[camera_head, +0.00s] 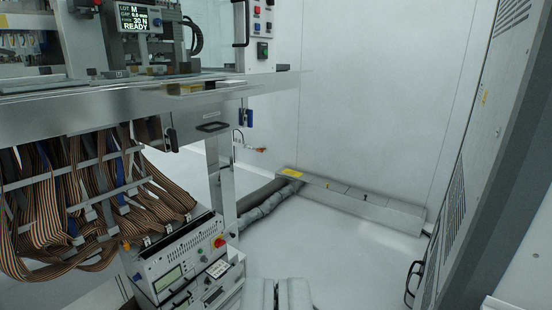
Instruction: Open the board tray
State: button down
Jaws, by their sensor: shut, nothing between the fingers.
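My gripper (280,294) shows at the bottom edge, its two grey fingers together and nothing held. It is well below and right of the metal bench and touches nothing that I can see. What looks like the board tray (226,121) is a flat metal front with a dark handle (212,127) under the right end of the bench top. It looks pushed in, level with the bench edge. Its inside is hidden.
Striped ribbon cables (75,205) hang under the bench (90,108). Below stands an instrument box (185,255) with a red knob. A floor duct (350,203) runs along the back wall. A grey cabinet (480,150) stands at right. The middle floor is clear.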

aim_at(192, 125)
jog(key=i+j+u, duration=0.25)
jog(key=i+j, duration=0.15)
jog(key=i+j+u, duration=0.3)
jog(key=i, duration=0.2)
